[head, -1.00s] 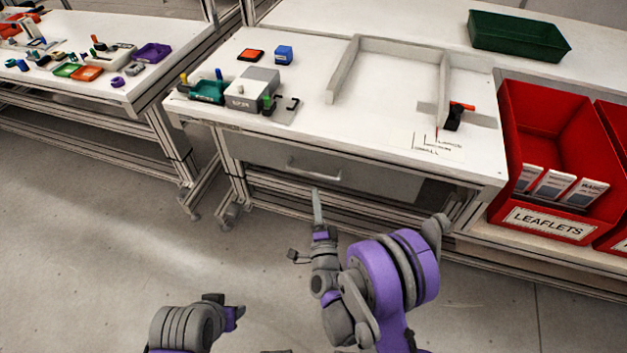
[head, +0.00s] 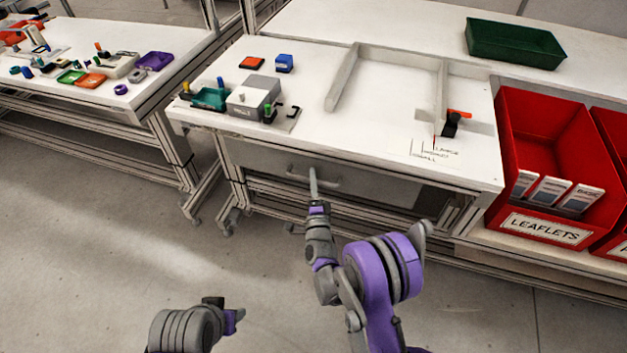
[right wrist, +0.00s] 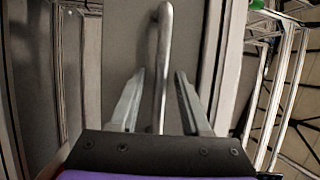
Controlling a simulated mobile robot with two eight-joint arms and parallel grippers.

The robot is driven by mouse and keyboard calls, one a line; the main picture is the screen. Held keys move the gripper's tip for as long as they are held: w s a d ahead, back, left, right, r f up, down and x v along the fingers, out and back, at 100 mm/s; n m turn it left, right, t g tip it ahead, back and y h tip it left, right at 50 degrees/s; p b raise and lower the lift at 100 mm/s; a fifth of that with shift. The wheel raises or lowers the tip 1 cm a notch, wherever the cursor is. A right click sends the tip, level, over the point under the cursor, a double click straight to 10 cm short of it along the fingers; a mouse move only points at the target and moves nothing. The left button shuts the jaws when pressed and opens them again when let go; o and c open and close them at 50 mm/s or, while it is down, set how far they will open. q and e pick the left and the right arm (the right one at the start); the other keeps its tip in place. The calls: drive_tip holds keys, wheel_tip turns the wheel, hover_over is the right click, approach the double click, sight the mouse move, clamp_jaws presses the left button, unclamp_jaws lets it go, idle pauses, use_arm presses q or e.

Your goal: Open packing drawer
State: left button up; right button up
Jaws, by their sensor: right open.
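The packing drawer (head: 374,187) is a grey front under the white table, closed as far as I see. Its bar handle (head: 330,183) is partly hidden by my right gripper (head: 312,171) in the head view. In the right wrist view the handle (right wrist: 163,60) runs between the two open fingers of my right gripper (right wrist: 158,85), with a gap on either side. The fingers reach close to the drawer front (right wrist: 125,45). My left arm is low in the head view, and its gripper (head: 232,318) is away from the drawer; I cannot tell its opening.
Red leaflet bins (head: 545,130) are at the right. The floor before the drawer is clear.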

clamp_jaws()
idle(1.5)
